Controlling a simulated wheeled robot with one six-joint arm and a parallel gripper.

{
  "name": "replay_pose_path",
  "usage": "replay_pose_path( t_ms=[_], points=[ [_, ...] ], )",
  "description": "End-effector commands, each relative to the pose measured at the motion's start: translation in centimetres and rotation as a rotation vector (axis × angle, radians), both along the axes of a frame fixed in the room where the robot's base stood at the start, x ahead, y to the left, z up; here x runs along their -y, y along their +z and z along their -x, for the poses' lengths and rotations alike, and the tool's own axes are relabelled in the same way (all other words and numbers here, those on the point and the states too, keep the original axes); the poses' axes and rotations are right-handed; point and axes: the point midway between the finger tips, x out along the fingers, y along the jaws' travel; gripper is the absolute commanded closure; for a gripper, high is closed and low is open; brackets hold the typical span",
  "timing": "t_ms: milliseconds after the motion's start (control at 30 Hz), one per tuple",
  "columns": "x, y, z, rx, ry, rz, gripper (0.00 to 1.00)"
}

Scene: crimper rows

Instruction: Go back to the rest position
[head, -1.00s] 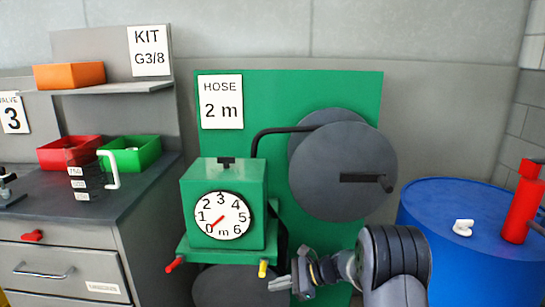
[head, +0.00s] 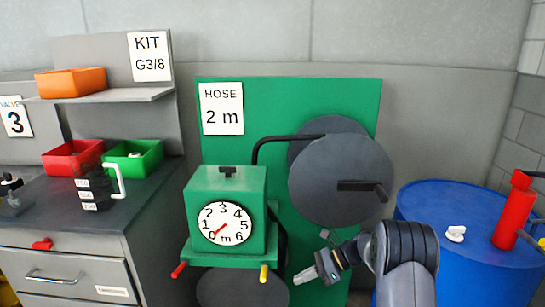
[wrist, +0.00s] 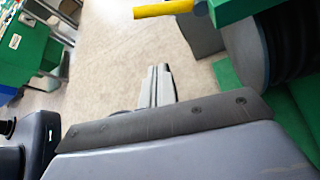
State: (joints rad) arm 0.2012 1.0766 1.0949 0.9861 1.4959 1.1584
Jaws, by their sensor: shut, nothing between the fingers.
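My gripper (head: 310,276) is shut and empty at the lower middle of the head view, to the right of the yellow-tipped lever on the green hose machine (head: 202,192). In the wrist view my gripper (wrist: 161,72) points over the bare floor, its two fingers together. The yellow lever tip (wrist: 168,8) shows at the top of that view, apart from the fingers.
The green machine has a dial and a red lever (head: 178,271). A grey hose reel (head: 335,205) is behind my arm. A blue drum (head: 470,245) with a red cylinder (head: 513,208) stands right. A workbench (head: 75,235) stands left. Floor (wrist: 110,60) below is clear.

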Motion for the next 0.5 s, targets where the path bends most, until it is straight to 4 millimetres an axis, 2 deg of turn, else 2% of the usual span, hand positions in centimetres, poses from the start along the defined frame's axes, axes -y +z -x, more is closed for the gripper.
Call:
replay_pose_path(
  t_ms=[33, 100, 333, 500],
  points=[
    [1.0, 0.4, -0.2, 0.002, -0.003, 0.002, 1.00],
    [-0.8, -0.3, 0.2, -0.004, 0.005, -0.001, 1.00],
    [-4.8, -2.5, 1.0, -0.002, 0.004, 0.000, 1.00],
    [-5.3, -3.7, 0.4, 0.107, 0.003, -0.013, 1.00]
  ],
)
